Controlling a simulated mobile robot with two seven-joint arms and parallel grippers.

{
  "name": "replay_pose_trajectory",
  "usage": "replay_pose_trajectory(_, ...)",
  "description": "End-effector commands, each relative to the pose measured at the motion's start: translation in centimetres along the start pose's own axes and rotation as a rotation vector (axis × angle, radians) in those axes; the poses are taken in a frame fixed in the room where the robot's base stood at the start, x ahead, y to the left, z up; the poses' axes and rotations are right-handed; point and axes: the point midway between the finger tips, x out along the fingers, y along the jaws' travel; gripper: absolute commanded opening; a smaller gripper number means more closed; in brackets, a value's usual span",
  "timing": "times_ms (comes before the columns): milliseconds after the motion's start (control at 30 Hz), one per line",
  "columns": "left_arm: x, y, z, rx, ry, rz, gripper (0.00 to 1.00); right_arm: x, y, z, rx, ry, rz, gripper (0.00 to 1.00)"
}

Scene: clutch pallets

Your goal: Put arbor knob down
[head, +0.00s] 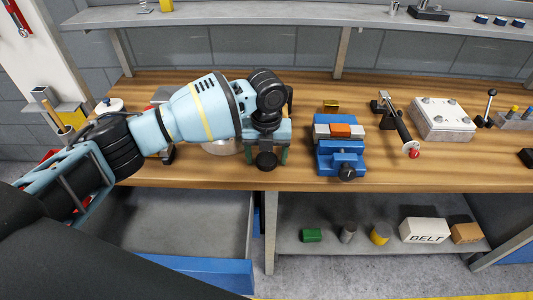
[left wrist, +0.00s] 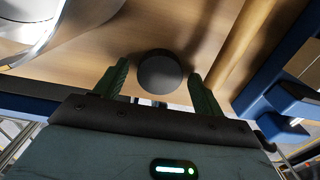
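The arbor knob, a dark round knob, shows between the fingers in the left wrist view (left wrist: 160,72) and under my gripper in the head view (head: 266,161), near the bench's front edge. My left gripper (head: 266,156) points down over the wooden bench. Its two green fingers (left wrist: 158,75) stand on either side of the knob, with a visible gap on each side, so it is open. The knob appears to rest on the wood; its underside is hidden. My right gripper is not in view.
A blue vise (head: 341,160) stands to the right of the gripper. A round silvery part (head: 222,147) lies to its left, partly covered by my arm. An open drawer (head: 180,225) is below left. A lower shelf (head: 345,245) holds blocks and a BELT box (head: 425,230).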

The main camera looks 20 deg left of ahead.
Motion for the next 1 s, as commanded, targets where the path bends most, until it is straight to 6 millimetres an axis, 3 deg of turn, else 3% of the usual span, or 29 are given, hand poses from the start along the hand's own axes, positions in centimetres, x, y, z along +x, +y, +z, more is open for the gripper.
replay_pose_trajectory(233,-0.2,0.0,0.0,0.0,-0.001,0.0,0.7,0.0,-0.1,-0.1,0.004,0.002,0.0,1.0)
replay_pose_trajectory(367,-1.4,0.0,0.0,0.0,-0.001,-0.002,0.7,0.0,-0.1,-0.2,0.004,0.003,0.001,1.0)
replay_pose_trajectory(800,-9.6,-0.1,0.0,0.001,-0.002,-0.001,0.7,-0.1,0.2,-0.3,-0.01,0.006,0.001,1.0)
replay_pose_trajectory(1000,-11.8,-0.1,0.0,0.001,0.001,-0.001,0.7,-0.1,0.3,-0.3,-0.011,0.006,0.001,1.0)
